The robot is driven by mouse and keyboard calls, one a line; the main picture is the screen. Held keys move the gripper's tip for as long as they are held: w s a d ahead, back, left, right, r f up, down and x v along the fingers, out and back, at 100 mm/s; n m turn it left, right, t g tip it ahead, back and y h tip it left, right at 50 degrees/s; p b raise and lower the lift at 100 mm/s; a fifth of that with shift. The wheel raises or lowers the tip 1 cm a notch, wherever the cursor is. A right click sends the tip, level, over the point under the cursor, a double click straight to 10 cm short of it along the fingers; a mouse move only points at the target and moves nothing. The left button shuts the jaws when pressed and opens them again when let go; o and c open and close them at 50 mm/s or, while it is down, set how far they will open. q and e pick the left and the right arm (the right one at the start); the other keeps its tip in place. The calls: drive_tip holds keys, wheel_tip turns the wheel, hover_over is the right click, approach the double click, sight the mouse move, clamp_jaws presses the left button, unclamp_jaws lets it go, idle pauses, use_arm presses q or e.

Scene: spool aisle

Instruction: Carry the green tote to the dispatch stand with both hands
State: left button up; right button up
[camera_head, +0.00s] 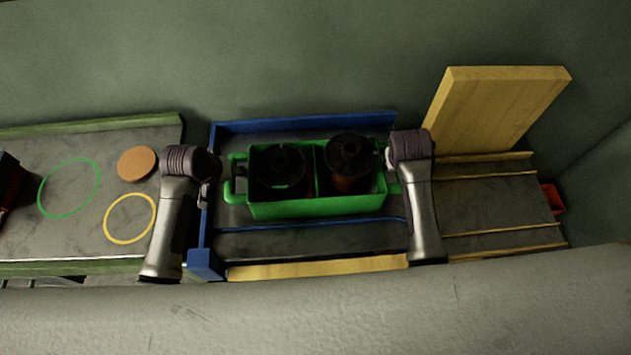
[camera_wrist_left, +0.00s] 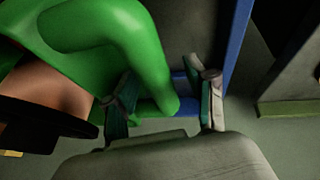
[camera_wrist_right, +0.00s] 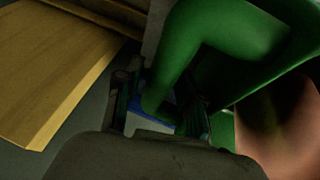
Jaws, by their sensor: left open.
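The green tote (camera_head: 300,208) sits upright on a grey surface with blue edging (camera_head: 300,125) in the head view. It has two compartments, each with a dark-topped, copper-coloured spool (camera_head: 279,165) (camera_head: 349,160). My left gripper (camera_head: 207,170) is at the tote's left handle (camera_head: 236,190). In the left wrist view its fingers (camera_wrist_left: 163,100) are apart, with the green handle (camera_wrist_left: 150,60) reaching between them. My right gripper (camera_head: 388,160) is at the right handle. In the right wrist view its fingers (camera_wrist_right: 158,105) look apart around the handle (camera_wrist_right: 175,60). Which surface is the dispatch stand, I cannot tell.
At left is a green-edged table (camera_head: 80,225) with a green ring, a yellow ring and an orange-brown disc (camera_head: 137,163). At right is a grey surface with yellow strips (camera_head: 490,205) and an upright yellow board (camera_head: 495,110). A yellow strip (camera_head: 315,267) runs along the front.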

use_arm(q)
drive_tip(key=shift+c, duration=0.2)
drive_tip(key=c, duration=0.8)
use_arm(e)
clamp_jaws()
use_arm(q)
clamp_jaws()
